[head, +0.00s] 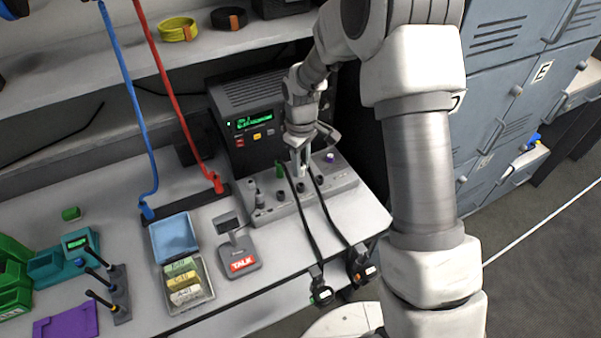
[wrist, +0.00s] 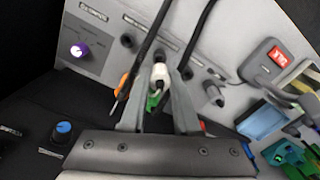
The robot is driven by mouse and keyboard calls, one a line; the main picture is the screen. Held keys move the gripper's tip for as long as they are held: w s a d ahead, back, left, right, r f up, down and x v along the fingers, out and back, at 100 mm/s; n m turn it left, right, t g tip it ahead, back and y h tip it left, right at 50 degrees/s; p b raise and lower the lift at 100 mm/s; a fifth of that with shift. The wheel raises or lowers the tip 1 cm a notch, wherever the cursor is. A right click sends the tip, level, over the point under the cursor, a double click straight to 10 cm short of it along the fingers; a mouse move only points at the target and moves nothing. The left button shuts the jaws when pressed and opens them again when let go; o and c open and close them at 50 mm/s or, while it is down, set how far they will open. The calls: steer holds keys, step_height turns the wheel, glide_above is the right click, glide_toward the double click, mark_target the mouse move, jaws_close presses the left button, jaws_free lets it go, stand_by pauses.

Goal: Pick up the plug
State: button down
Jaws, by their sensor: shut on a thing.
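My gripper (head: 300,170) reaches down over the grey socket panel (head: 345,183) on the bench. In the wrist view, my gripper (wrist: 160,78) has its two fingers shut on a pale plug (wrist: 160,73) with a dark cable near it. The plug's lower end is partly hidden, so I cannot tell whether it is seated in the panel or clear of it. A green piece (wrist: 152,102) shows between the fingers, and an orange-and-dark piece (wrist: 122,86) shows beside the left finger.
Two black cables run from the panel to connectors (head: 320,292) at the bench's front edge. A radio unit (head: 250,125) stands behind. A TALK pedestal (head: 240,260), a blue tray (head: 174,237) and a labelled box (head: 205,290) lie left. Grey lockers (head: 500,110) stand right.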

steer(key=s+d+r, duration=0.4)
steer(key=s+r, duration=0.2)
steer(key=s, duration=0.4)
steer(key=shift+s+d+r, duration=0.15)
steer(key=shift+s+r, duration=0.05)
steer(key=shift+s, duration=0.15)
steer(key=shift+w, duration=0.1)
